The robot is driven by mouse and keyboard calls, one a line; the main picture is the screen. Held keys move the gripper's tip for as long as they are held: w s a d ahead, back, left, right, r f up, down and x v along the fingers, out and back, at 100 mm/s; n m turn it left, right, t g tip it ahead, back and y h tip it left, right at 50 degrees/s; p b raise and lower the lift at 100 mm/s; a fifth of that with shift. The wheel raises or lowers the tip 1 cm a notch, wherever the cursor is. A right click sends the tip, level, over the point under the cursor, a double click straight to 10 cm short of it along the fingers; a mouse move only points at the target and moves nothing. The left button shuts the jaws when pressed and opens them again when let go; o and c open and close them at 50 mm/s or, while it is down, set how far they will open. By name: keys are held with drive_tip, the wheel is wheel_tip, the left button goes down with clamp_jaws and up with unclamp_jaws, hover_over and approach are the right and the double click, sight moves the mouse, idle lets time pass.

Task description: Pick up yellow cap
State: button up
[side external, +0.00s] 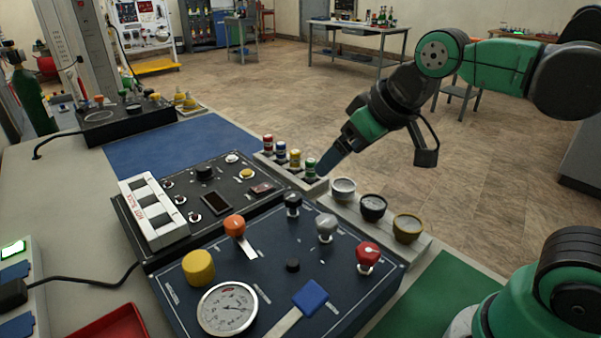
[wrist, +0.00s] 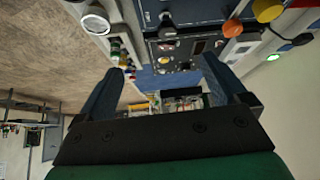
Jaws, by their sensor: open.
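A large yellow cap (side external: 198,267) stands on the near dark blue panel, left of an orange knob (side external: 235,225) and above the round gauge. It also shows near the top edge of the wrist view (wrist: 266,10). My gripper (side external: 320,170) is at the right side of the bench, close to the green-topped vial (side external: 310,166), well apart from the large yellow cap. In the wrist view, its two fingers (wrist: 163,66) are spread wide with nothing held between them. A smaller vial with yellow on it (side external: 295,158) stands in the rack beside the fingertips.
Three round jars (side external: 373,206) stand on a strip right of the panels. Red and grey knobs, a blue lever (side external: 310,296) and a gauge (side external: 227,308) crowd the near panel. A white slotted block (side external: 153,212) sits left. A blue mat (side external: 170,145) is clear behind.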

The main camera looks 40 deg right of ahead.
drive_tip(key=w+a+r+n+g+y, duration=0.15)
drive_tip(key=w+a+n, duration=0.25)
drive_tip(key=a, duration=0.5)
drive_tip(key=n+g+y, duration=0.1)
drive_tip(key=n+g, duration=0.1)
drive_tip(key=n, duration=0.2)
hover_over(197, 260)
drive_tip(key=s+d, duration=0.1)
drive_tip(key=s, duration=0.1)
wheel_tip(197, 260, down, 3)
drive_tip(key=f, duration=0.5)
drive_tip(key=shift+w+d+f, duration=0.15)
drive_tip(key=shift+w+f, duration=0.1)
drive_tip(key=shift+f, duration=0.15)
drive_tip(key=shift+w+f, duration=0.1)
drive_tip(key=shift+f, duration=0.6)
drive_tip(key=shift+x, duration=2.45)
drive_tip(key=c, duration=1.3)
